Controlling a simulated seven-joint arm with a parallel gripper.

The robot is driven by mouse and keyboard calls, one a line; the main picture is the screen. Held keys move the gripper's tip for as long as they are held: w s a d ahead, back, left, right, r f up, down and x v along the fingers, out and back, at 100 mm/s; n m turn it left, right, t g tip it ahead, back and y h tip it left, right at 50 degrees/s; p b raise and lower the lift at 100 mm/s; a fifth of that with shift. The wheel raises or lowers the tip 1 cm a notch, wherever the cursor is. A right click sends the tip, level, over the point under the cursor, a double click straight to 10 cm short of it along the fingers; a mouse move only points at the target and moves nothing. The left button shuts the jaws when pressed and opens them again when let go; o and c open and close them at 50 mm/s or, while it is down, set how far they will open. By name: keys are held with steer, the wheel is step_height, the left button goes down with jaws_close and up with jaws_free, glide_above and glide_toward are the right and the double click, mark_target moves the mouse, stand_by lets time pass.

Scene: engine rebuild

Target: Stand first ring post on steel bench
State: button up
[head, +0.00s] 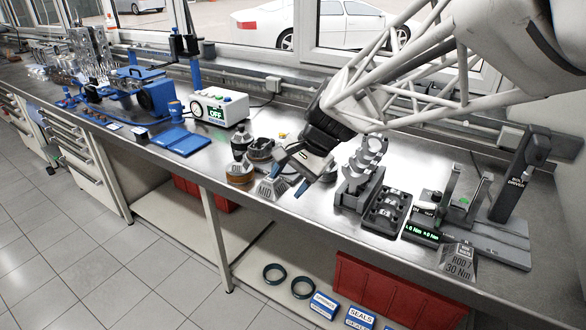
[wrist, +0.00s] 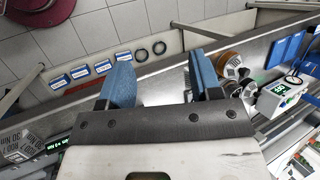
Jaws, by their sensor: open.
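The steel bench (head: 190,158) runs across the head view, and its bare top also shows in the wrist view (wrist: 160,88). My gripper (head: 289,178) is over the bench's front part, its two blue fingers apart and empty. A grey labelled block (head: 272,189) is close beside the left finger. I cannot tell which piece is the first ring post.
A grey stepped fixture (head: 362,172) and black tray (head: 386,212) stand right of my gripper. Beyond is a gauge stand (head: 470,195) with a rod block (head: 457,260). A white OFF box (head: 219,107) and blue mats (head: 180,140) lie left. Black rings (head: 288,279) lie below.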

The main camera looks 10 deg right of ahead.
steer(key=s+d+n+h, duration=0.3)
steer(key=s+n, duration=0.1)
steer(key=s, duration=0.5)
steer(key=s+d+n+t+h, duration=0.1)
steer(key=s+d+n+h, duration=0.1)
steer(key=s, duration=0.8)
steer(key=shift+d+f+n+h, duration=0.3)
steer(key=shift+d+n+h, duration=0.15)
steer(key=shift+n, duration=0.65)
